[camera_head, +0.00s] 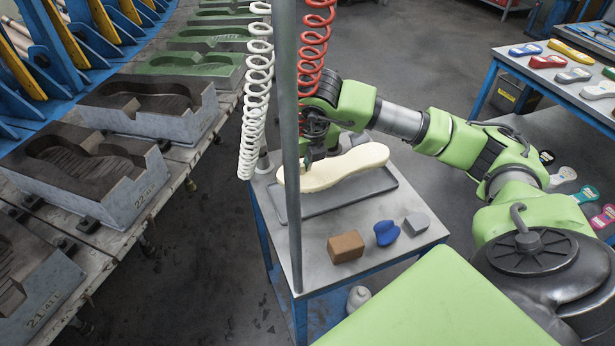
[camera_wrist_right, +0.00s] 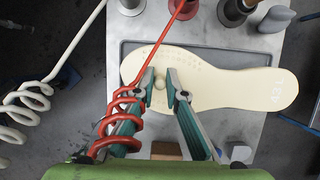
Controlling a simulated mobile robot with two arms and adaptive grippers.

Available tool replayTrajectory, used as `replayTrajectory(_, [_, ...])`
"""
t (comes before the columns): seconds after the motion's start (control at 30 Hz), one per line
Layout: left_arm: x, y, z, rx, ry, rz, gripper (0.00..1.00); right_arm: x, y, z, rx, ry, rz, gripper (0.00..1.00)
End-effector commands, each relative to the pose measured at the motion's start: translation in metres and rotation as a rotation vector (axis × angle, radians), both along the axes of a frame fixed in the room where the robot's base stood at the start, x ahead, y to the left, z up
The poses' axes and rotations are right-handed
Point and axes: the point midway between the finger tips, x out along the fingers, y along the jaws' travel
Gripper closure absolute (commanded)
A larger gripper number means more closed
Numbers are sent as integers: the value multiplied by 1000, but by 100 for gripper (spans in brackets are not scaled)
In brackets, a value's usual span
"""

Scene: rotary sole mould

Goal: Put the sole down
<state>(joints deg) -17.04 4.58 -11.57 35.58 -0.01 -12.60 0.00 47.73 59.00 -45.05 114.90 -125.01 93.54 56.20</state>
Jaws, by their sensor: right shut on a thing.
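A cream-coloured sole (camera_head: 345,166) is at the far side of the small grey table, over a shallow grey tray (camera_head: 378,187). The sole lies roughly flat and covers much of the tray; the gap between them is hard to judge. My right gripper (camera_head: 309,160) is shut on the sole near its left end, partly hidden by a grey post and hoses. Marks show at the sole's right end. My left gripper is not in view.
A brown block (camera_head: 345,247), a blue piece (camera_head: 386,233) and a grey block (camera_head: 416,223) lie at the table's front. The post (camera_head: 291,220) and coiled white (camera_head: 256,90) and red (camera_head: 313,50) hoses stand close. Grey moulds (camera_head: 110,205) line the left.

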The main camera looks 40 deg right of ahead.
Motion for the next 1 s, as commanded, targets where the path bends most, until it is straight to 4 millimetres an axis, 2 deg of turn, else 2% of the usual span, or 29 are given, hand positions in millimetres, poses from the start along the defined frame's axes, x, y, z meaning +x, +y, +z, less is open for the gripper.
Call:
replayTrajectory(0.1, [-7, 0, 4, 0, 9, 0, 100, -1, 0, -18, 0, 2, 1, 100])
replayTrajectory(0.2, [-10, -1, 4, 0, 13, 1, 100, 0, 0, -25, 0, -1, 1, 100])
replayTrajectory(0.5, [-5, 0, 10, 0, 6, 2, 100, 0, 0, -61, 1, -1, 4, 100])
replayTrajectory(0.87, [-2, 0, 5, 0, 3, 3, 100, 0, 0, -66, 1, -2, 4, 100])
replayTrajectory(0.9, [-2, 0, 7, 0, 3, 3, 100, 0, 0, -65, 1, -1, 4, 78])
replayTrajectory(0.93, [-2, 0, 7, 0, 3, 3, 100, 0, 0, -64, 1, -1, 4, 71])
replayTrajectory(1.0, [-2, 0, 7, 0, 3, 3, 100, 0, 0, -64, 1, -1, 4, 71])
